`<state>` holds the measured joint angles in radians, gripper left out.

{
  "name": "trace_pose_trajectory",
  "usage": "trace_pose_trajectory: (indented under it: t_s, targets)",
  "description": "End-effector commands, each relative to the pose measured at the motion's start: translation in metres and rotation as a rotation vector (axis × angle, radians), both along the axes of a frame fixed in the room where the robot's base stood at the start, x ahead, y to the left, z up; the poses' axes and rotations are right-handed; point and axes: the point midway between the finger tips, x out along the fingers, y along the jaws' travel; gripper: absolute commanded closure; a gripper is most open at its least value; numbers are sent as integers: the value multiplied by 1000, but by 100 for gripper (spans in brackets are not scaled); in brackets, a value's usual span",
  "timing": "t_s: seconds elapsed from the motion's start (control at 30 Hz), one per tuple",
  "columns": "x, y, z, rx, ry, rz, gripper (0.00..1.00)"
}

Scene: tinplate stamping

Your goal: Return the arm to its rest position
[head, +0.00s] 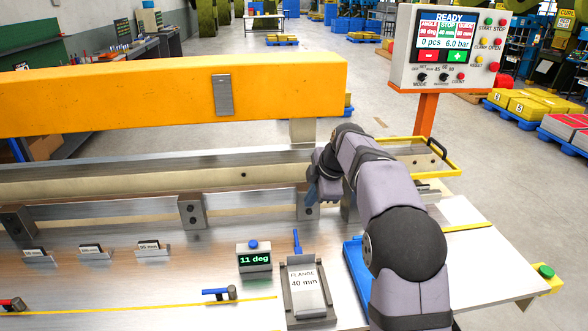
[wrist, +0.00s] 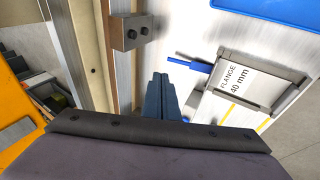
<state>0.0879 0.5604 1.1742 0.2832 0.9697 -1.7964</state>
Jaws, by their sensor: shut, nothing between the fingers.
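My arm reaches in from the lower right in the head view. My gripper (head: 311,196) is near the front of the press's clamp row, to the right of the middle. In the wrist view my gripper (wrist: 160,82) shows its dark blue fingers shut together with nothing between them. It hangs above the bench, beside the blue-handled pin of the card holder. The holder carries a card (head: 304,288) reading "FLANGE 40 mm", which also shows in the wrist view (wrist: 238,78).
An orange beam (head: 150,95) spans the machine at the back left. A small display (head: 254,260) reads "11 deg". A control panel (head: 448,50) reads "READY". A blue tray (head: 357,262) lies beside my arm. A yellow guard frame (head: 440,155) stands behind my arm. The bench's right end is mostly clear.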

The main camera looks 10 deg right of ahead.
Motion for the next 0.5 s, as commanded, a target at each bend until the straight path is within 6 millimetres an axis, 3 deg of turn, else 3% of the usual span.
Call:
trace_pose_trajectory:
  t_s: [0.17,0.27,0.5]
  targets:
    - [-25,2,-11,41,65,-117,100]
    - [-51,3,-24,79,130,-246,100]
    - [-144,4,-64,165,306,-653,100]
